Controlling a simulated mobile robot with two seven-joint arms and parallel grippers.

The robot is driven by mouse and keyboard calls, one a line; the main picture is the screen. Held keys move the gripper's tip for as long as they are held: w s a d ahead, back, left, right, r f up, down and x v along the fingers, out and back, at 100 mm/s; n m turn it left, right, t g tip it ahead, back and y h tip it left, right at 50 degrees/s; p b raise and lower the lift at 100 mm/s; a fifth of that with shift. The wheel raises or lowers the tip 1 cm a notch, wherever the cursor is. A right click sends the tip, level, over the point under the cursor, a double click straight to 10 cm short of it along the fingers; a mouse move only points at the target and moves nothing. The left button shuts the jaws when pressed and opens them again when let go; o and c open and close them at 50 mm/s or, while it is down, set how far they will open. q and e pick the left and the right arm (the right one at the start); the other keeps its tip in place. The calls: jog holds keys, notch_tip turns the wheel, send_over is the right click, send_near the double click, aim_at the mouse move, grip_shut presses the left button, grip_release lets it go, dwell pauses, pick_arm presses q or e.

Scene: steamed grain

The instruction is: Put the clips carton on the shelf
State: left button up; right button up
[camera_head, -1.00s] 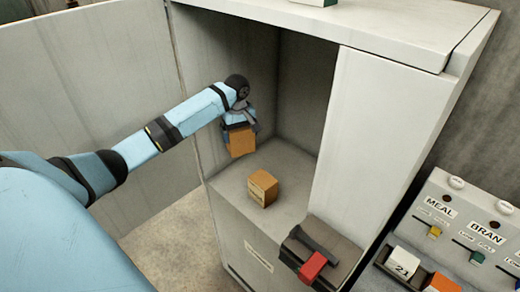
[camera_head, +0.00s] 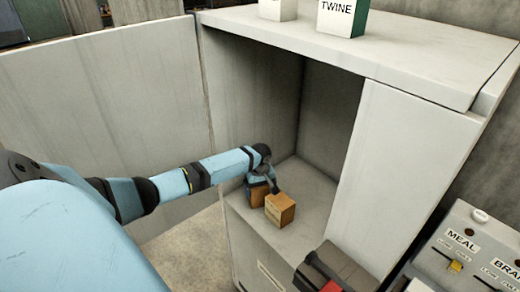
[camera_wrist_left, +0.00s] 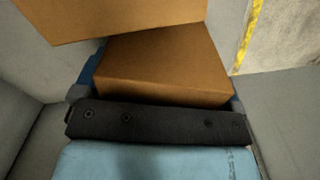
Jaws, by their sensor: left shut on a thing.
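My left gripper (camera_head: 262,180) is inside the open cabinet, shut on a brown carton (camera_head: 257,197). The held carton is low over the shelf floor (camera_head: 313,185), just left of another brown carton. I cannot tell if it touches the shelf or its neighbour. The other carton (camera_head: 281,210) stands on the shelf with small print that I cannot read. In the left wrist view the held carton (camera_wrist_left: 165,65) fills the space between the fingers, and the other carton (camera_wrist_left: 115,20) is close above it. No clips label is readable.
The cabinet's left wall and open door panel (camera_head: 110,105) flank my arm. The TWINE box (camera_head: 338,15) and a white box (camera_head: 277,9) stand on the cabinet top. The MEAL panel (camera_head: 465,260) is at right.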

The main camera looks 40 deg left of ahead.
dwell(0.3)
pick_arm(q)
jog(key=o, duration=0.8)
notch_tip(320, 180, up, 12)
jog(key=shift+r+b, duration=0.1)
jog(key=shift+b, duration=0.3)
